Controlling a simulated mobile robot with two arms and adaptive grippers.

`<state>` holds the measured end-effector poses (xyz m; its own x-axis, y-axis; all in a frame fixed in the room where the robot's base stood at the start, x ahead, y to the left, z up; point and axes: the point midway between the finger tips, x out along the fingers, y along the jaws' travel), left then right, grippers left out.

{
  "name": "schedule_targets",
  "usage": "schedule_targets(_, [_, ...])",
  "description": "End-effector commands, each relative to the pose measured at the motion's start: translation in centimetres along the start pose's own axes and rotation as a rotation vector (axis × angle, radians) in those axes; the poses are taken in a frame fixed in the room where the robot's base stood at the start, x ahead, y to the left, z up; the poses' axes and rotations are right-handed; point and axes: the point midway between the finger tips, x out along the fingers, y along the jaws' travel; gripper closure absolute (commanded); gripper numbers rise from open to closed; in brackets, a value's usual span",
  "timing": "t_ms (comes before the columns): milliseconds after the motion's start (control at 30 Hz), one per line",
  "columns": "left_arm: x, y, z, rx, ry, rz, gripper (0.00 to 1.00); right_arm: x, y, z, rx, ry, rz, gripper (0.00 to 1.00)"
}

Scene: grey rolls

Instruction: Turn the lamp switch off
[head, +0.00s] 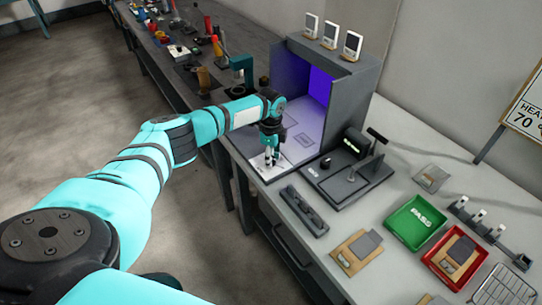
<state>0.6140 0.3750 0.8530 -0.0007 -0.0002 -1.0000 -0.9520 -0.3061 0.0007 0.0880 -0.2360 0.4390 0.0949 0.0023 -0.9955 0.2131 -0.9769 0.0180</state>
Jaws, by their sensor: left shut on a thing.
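A grey box-shaped light booth (364,95) stands on the grey bench, its inside lit violet. My left gripper (271,160) points down at the booth's front opening, over a pale plate (262,166) on the floor there. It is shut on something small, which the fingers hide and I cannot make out. No lamp switch can be told apart in this view; it may be behind the gripper. My right gripper is not in view.
Several small white devices (330,33) stand on the booth's top. Right of the booth are a black fixture (347,180), a green PASS tray (399,238) and a red tray (477,276). Tools crowd the bench behind the arm. Open floor lies left.

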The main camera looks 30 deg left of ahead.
Motion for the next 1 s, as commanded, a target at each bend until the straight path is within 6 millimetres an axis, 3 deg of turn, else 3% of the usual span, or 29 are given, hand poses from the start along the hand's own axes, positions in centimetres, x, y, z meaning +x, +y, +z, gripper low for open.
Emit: schedule_targets(1000, [-0.3,-0.1,0.0,-0.943,0.001,0.001,0.98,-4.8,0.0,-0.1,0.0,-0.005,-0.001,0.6])
